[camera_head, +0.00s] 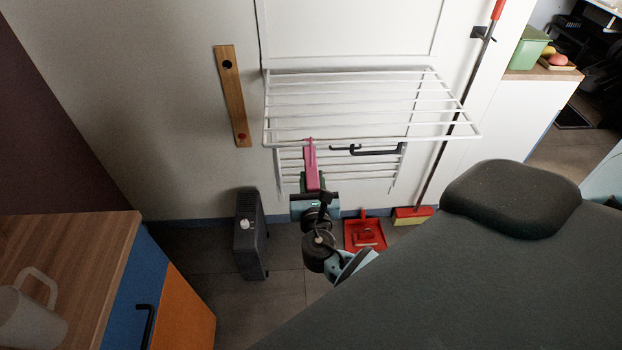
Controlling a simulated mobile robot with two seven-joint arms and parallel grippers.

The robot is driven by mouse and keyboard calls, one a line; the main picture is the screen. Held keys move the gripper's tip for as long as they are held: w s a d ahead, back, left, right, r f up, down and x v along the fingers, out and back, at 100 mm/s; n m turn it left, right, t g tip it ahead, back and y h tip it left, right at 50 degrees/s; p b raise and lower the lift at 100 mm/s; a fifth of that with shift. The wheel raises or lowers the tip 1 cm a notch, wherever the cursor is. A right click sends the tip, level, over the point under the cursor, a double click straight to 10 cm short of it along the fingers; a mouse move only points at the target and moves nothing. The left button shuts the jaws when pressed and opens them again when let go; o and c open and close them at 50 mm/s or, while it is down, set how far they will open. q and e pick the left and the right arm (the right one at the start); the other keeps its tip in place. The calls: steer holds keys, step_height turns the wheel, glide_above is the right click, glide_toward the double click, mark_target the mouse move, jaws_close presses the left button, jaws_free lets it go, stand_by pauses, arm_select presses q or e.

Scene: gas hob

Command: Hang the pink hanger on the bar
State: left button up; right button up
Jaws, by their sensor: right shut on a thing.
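The pink hanger (310,165) is seen nearly edge-on in the middle of the head view. Its top overlaps the front bar of the white drying rack (285,144). I cannot tell whether its hook is over the bar or only in front of it. My right gripper (314,196) is shut on the lower part of the hanger, below the rack's front edge. Its fingertips are hard to make out. My left gripper is not in view.
A black hook-shaped item (375,152) is just right of the hanger at the front bar. A dark heater (250,235) and a red dustpan (365,234) are below. A large dark padded surface (450,290) fills the lower right. A wooden counter (90,235) stands left.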

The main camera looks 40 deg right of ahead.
steer(key=o, duration=0.8)
steer(key=shift+o, duration=1.5)
steer(key=v, duration=0.7)
steer(key=shift+s+a, duration=0.25)
steer(key=shift+s, duration=0.05)
